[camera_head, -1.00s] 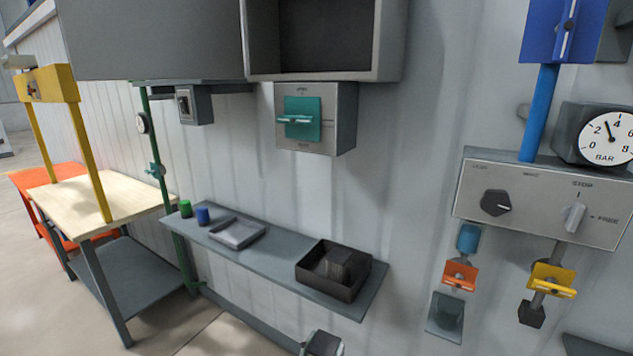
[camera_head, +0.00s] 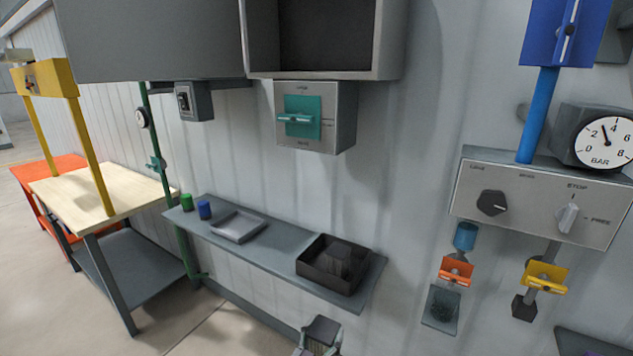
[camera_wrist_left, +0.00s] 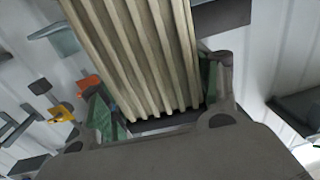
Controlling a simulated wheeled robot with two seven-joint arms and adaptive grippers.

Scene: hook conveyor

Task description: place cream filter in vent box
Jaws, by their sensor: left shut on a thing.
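The cream filter (camera_wrist_left: 135,50) is a pleated, ridged block that fills the upper middle of the left wrist view. My left gripper (camera_wrist_left: 158,105) is shut on it, with green-padded fingers on either side of its near end. The filter's far end is cut off by the frame. In the head view only a dark part of my left gripper (camera_head: 320,335) shows at the bottom edge, and the filter cannot be made out there. An open-fronted grey wall box (camera_head: 391,40), apparently the vent box, is at the top centre with a dark interior. My right gripper is not in view.
Below the box is a switch with a teal handle (camera_head: 301,118). A shelf (camera_head: 272,255) holds a grey tray (camera_head: 238,227), a black bin (camera_head: 333,265) and small green and blue cylinders. A control panel (camera_head: 540,203) with knobs and a gauge are at right. A wooden-topped table (camera_head: 100,190) is left.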

